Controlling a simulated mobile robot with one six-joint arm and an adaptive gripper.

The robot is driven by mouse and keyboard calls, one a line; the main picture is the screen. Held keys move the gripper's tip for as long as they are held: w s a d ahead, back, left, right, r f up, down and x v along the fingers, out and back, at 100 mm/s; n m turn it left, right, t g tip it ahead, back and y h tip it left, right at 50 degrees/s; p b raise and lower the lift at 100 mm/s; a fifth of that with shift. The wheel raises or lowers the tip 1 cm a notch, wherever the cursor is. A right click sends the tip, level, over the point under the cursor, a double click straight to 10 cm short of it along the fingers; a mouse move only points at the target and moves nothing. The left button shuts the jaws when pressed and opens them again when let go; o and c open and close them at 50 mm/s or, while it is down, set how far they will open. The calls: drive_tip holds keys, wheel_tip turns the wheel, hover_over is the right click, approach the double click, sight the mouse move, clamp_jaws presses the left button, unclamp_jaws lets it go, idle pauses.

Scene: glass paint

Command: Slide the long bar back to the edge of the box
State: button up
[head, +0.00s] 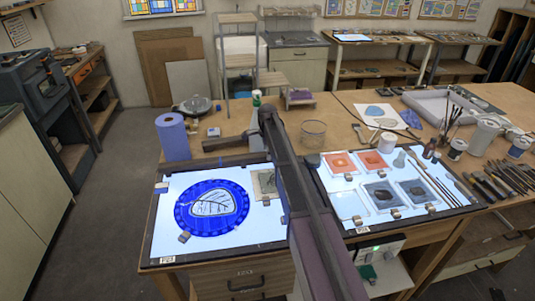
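The left light box (261,223) is lit white in a dark frame and lies at the front of the bench. A dark strip runs along its far side; I cannot tell whether it is a separate bar or the frame. A second lit light box (368,226) lies to the right. My dark arm crosses between the two boxes from the bottom up to the back of the bench.
On the left box lie a round blue glass piece (212,207) and a small patterned panel (265,184). The right box bears several glass tiles and small weights.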

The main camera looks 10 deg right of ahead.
drive_tip(key=shift+s, duration=0.3)
